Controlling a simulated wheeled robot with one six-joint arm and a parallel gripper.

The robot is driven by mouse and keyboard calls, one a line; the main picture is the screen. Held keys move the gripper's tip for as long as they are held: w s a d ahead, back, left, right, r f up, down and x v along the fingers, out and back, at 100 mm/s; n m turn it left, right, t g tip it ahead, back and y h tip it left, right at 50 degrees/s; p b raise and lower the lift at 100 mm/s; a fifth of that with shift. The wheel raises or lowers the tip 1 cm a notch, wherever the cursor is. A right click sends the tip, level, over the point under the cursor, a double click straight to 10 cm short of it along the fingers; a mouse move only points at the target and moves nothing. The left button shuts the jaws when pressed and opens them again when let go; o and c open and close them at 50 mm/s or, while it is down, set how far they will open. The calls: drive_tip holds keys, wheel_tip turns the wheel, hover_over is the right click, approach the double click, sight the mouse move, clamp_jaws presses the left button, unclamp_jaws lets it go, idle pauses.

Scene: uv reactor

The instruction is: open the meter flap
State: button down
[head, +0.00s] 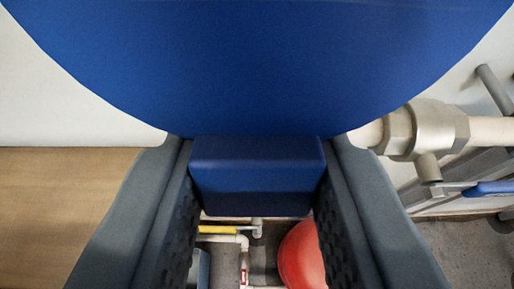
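The meter flap (257,65) is a large round blue disc that fills the top of the head view. A blue block-shaped tab (257,175) sticks out at its lower edge. My gripper (257,160) has one grey finger on each side of this tab. Both fingers meet the tab's sides with no visible gap, so the gripper looks shut on it. The flap and tab hide whatever lies behind them, including any meter face.
At the right, a pale pipe with a metal fitting (428,130) and a blue handle (490,188) stand close to my right finger. Below, a red rounded object (302,255) and thin pipes (244,258) show between the fingers. A wooden surface (60,205) lies at left.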

drive_tip(key=shift+s+r, duration=0.25)
drive_tip(key=shift+s, duration=0.35)
drive_tip(key=shift+s+r+g, duration=0.5)
drive_tip(key=shift+s+g, duration=0.15)
drive_tip(key=shift+g, duration=0.2)
drive_tip(key=shift+s+r+g, duration=0.5)
drive_tip(key=shift+s+g, duration=0.1)
drive_tip(key=shift+g, duration=0.25)
drive_tip(key=s+r+g, duration=0.3)
drive_tip(key=r+g, duration=0.2)
drive_tip(key=r, duration=0.4)
drive_tip(key=shift+r, duration=0.2)
drive_tip(key=c, duration=1.1)
unclamp_jaws()
